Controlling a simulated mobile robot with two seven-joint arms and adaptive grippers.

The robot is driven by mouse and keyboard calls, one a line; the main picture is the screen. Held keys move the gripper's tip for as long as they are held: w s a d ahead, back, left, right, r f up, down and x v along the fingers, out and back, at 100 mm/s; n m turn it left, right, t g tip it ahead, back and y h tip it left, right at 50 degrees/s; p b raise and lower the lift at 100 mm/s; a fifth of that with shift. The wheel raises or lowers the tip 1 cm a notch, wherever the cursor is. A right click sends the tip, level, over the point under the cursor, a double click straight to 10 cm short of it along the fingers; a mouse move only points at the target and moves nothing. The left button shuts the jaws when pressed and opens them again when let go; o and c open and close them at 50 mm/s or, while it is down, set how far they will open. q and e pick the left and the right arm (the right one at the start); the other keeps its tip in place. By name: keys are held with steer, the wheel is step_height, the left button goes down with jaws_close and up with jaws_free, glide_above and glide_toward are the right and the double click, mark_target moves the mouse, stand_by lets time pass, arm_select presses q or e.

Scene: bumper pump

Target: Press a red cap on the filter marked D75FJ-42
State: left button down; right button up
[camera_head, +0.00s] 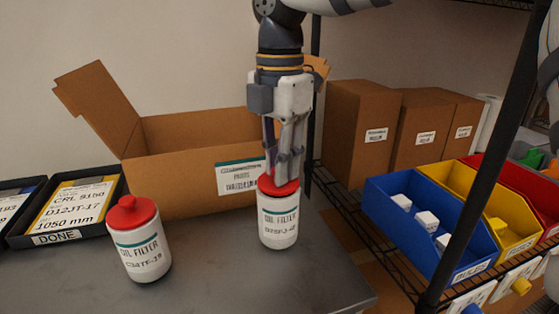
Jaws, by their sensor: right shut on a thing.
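One white oil filter (279,222) stands upright on the grey table, its small marking hard to read, perhaps D75FJ-42. A red cap (279,188) sits on its top. My right gripper (281,180) comes straight down from above and is shut on the red cap; the fingers hide part of the cap. A second white filter (141,255), marked C34TF-19, stands to the left with a red cap (131,212) on it. My left gripper is not in view.
An open cardboard box (180,180) stands behind the filters. Black document trays (70,205) lie at the left. A wire shelf at the right holds brown boxes (358,130), a blue bin (385,222) and a yellow bin (490,185). The table front (225,280) is clear.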

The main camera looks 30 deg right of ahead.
steer(key=shift+f, duration=0.15)
stand_by(0.7)
steer(key=o, duration=1.3)
steer(key=shift+r, duration=3.5)
jaws_close()
steer(key=shift+f, duration=0.1)
